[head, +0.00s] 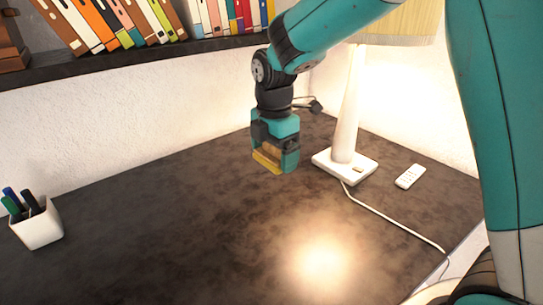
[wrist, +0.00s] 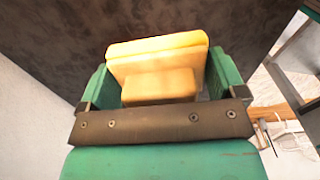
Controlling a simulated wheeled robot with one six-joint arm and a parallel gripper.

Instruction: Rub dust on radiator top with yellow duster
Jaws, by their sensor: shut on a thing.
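The yellow duster (head: 267,162) is in my gripper (head: 276,148) in the head view, above the dark desk top. It also shows in the wrist view (wrist: 155,55), where a yellow pad sits on a paler block between the two teal fingers. My gripper is shut on that block and points down. Whether the duster touches the desk cannot be told. No radiator can be made out in either view, and no dust on one.
The dark desk (head: 170,225) is largely clear. A white lamp (head: 345,110) stands right of my gripper, its cord (head: 395,222) trailing to the right edge. A remote (head: 410,176) lies beside it. A pen cup (head: 36,222) stands left. A bookshelf (head: 130,62) hangs above.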

